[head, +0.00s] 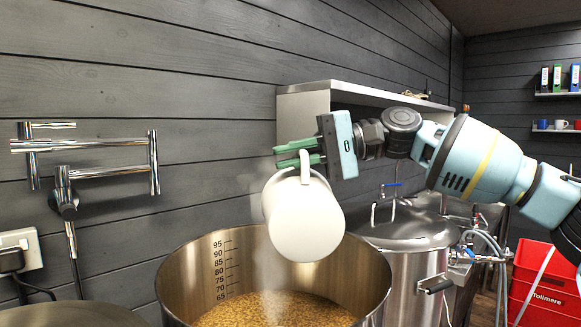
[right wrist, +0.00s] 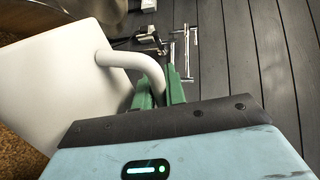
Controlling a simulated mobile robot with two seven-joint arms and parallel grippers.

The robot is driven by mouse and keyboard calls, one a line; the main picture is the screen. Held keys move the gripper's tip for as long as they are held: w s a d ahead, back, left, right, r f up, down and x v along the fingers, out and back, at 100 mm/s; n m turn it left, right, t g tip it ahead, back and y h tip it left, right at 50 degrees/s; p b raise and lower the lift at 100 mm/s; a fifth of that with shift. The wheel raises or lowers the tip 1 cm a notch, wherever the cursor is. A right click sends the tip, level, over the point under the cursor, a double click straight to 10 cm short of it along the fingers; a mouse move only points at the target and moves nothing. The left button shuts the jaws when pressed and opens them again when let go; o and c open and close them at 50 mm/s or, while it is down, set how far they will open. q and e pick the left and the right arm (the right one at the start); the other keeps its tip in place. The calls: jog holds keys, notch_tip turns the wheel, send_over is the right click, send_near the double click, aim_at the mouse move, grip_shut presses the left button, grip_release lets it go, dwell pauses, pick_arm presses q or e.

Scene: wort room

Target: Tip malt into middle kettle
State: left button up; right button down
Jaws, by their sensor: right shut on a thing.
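My right gripper (head: 298,158) is shut on the handle of a white jug (head: 303,222). It holds the jug tilted above the open steel kettle (head: 180,284), with the jug's round end toward me. The jug's mouth and inside are hidden. In the right wrist view the white jug (right wrist: 75,85) and its handle show between the green fingers of my gripper (right wrist: 160,90). Golden-brown malt (head: 270,312) lies in the kettle, below scale marks from 65 to 95. Pale haze rises near the jug. My left gripper is not in view.
A lidded steel kettle (head: 405,232) with hoses stands right of the open one. Another round metal top (head: 70,316) is at lower left. A jointed chrome tap (head: 105,172) is on the wall. A steel shelf (head: 375,94) is behind my gripper. Red crates (head: 540,290) stand far right.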

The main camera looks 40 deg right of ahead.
aim_at(289, 172)
jog(key=shift+w+d+r+m+b, duration=0.15)
jog(key=shift+w+d+m, duration=0.3)
jog(key=shift+w, duration=0.2)
jog(key=shift+w+d+r+m+b, duration=0.1)
jog(key=shift+w+d+m+b, duration=0.05)
jog(key=shift+w+d+m, duration=0.4)
jog(key=shift+w+d+r+m+g, duration=0.25)
jog(key=shift+w+d+m+g, duration=0.05)
jog(key=shift+w, duration=0.3)
